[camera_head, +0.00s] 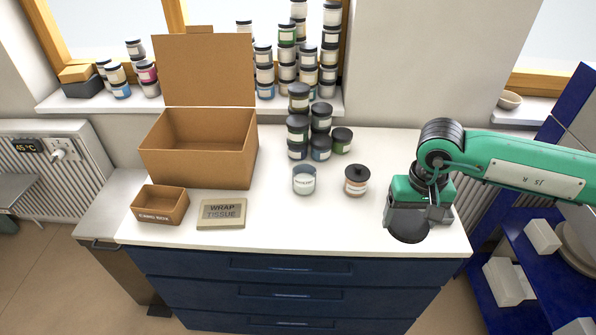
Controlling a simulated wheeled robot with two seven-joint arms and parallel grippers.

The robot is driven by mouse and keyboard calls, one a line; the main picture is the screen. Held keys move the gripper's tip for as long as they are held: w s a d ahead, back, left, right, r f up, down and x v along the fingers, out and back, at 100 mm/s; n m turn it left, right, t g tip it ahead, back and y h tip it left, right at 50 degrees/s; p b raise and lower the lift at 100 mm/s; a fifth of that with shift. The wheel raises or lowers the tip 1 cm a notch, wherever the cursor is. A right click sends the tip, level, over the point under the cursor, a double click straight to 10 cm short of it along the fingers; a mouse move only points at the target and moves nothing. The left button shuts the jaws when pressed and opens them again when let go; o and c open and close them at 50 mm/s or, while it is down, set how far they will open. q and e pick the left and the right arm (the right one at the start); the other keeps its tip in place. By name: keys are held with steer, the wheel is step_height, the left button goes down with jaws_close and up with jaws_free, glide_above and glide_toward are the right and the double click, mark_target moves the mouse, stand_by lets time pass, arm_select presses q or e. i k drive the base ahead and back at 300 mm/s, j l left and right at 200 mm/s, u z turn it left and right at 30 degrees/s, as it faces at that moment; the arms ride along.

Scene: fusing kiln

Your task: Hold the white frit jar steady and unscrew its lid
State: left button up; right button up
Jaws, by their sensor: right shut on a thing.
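The white frit jar (304,181) stands upright on the white worktop, left of the middle jar with a dark lid. It is clear glass with white contents and a pale label, and its top shows no dark lid. My right gripper (409,219) is over the right part of the worktop, well to the right of the white jar and apart from it. It is shut on a dark round lid (408,230), partly hidden under the gripper body. My left gripper is not in view, and nothing holds the white jar.
A dark-lidded jar (356,181) stands between the white jar and my right gripper. Stacked jars (298,130) are behind. An open cardboard box (197,150), a small box (160,205) and a wrap tissue pack (221,213) are left. The front middle worktop is clear.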

mark_target(304, 173)
steer(key=i+l+u, duration=0.35)
steer(key=l, duration=0.4)
steer(key=i+u, duration=0.1)
steer(key=u, duration=1.15)
